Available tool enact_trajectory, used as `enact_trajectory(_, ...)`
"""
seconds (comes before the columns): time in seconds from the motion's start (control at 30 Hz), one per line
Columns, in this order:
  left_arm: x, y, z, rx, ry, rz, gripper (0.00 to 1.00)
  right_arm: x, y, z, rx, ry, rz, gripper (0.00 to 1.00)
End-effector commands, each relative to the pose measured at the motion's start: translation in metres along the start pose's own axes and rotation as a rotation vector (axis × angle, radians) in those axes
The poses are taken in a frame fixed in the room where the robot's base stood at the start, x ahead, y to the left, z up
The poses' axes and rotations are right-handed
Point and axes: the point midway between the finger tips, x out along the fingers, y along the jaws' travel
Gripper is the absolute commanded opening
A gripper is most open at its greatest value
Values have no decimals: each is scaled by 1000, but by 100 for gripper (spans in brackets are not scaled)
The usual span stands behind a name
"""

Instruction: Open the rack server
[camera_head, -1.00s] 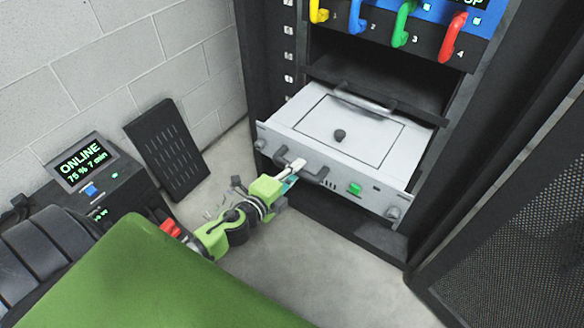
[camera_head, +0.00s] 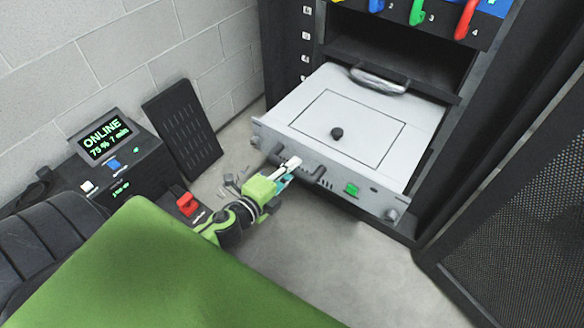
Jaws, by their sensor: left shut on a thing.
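The rack server (camera_head: 400,107) is a light grey drawer that sticks out of the black rack. Its top shows a square lid outline with a small black knob (camera_head: 337,133). Its front panel has a dark bar handle (camera_head: 311,169), a green button (camera_head: 351,189) and round knobs at both ends. My left gripper (camera_head: 291,165) is at the front panel, shut on the bar handle. The gripper hides part of the handle. My right gripper is not in view.
Coloured handles, including a red one (camera_head: 467,18), sit above the server. A UPS box with an ONLINE screen (camera_head: 104,138) stands at left beside a leaning black panel (camera_head: 181,130). A mesh door (camera_head: 525,200) stands open at right. The floor (camera_head: 340,260) before the rack is clear.

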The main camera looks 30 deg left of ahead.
Motion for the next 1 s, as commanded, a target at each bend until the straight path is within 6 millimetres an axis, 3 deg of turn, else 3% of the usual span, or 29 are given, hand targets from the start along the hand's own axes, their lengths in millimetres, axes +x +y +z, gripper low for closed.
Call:
enact_trajectory(0.1,0,1,0,0,1,1,0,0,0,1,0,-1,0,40)
enact_trajectory(0.13,0,1,0,0,1,1,21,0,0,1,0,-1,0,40)
enact_trajectory(0.2,0,1,0,0,1,1,33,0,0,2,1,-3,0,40)
enact_trajectory(0.63,-5,0,0,-2,1,0,33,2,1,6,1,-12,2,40)
enact_trajectory(0.77,-21,1,-1,-4,0,2,33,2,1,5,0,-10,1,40)
enact_trajectory(1.0,-64,2,-1,-5,-1,3,33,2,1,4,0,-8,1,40)
